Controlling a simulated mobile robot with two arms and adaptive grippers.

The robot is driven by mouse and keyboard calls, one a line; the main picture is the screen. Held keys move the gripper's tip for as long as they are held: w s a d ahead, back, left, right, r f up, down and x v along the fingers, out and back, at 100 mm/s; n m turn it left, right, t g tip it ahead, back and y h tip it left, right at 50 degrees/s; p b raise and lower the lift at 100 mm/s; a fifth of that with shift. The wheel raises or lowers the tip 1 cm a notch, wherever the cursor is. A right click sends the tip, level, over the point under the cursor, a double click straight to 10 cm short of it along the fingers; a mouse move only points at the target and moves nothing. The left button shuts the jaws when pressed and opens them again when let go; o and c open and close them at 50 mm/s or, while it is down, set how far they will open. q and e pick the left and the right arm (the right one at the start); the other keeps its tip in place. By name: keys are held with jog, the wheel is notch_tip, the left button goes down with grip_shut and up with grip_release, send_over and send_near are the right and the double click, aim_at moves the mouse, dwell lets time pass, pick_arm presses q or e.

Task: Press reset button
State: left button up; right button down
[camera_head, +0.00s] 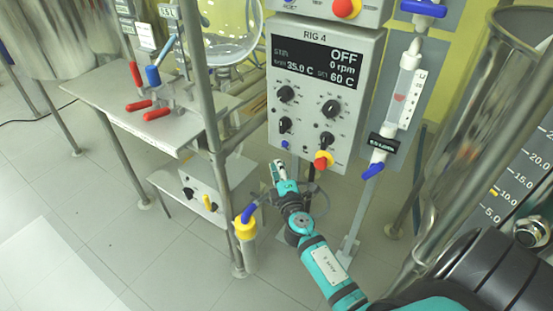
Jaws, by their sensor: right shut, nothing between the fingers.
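The RIG 4 control box (326,95) stands in the middle of the view, with a display that reads OFF, 0 rpm, 35.0 C and 60 C. A small blue button (285,145) sits at its lower left; its label is too small to read. My right gripper (277,164) is shut and empty, pointing up just below the blue button in the picture. Whether it touches the box, I cannot tell, but a gap shows to the button. My left gripper is not in view.
Another box (330,10) with a red knob is cut off above. A valve column with blue handles (400,95) stands right of the box. A metal post (205,110) and a shelf with red-handled valves (150,115) stand left.

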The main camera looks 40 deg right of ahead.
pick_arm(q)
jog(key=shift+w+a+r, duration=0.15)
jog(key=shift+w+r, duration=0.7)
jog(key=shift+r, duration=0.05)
pick_arm(e)
jog(key=v, duration=0.5)
jog(key=shift+a, duration=0.15)
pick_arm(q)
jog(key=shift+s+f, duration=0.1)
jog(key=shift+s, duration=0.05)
